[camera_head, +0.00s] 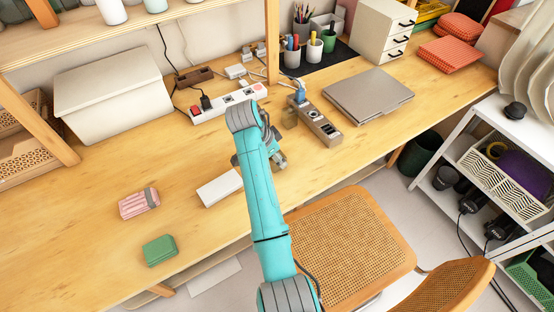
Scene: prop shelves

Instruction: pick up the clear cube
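A small see-through block (289,117), which looks like the clear cube, sits on the wooden desk against the left side of the grey-brown power strip. It is tinted by the wood behind it, so its edges are faint. My gripper (279,160) is partly hidden behind my teal arm. It is nearer the desk's front edge than the block and apart from it in the picture. The fingers are too small and covered to tell whether they are open or shut. I see nothing clearly held.
A grey-brown power strip (318,124) with a blue plug lies right of the block, with a laptop (368,94) beyond. A white power strip (228,102) is behind. A white box (220,188), pink pouch (139,203) and green box (160,250) lie left. A chair (350,240) stands in front.

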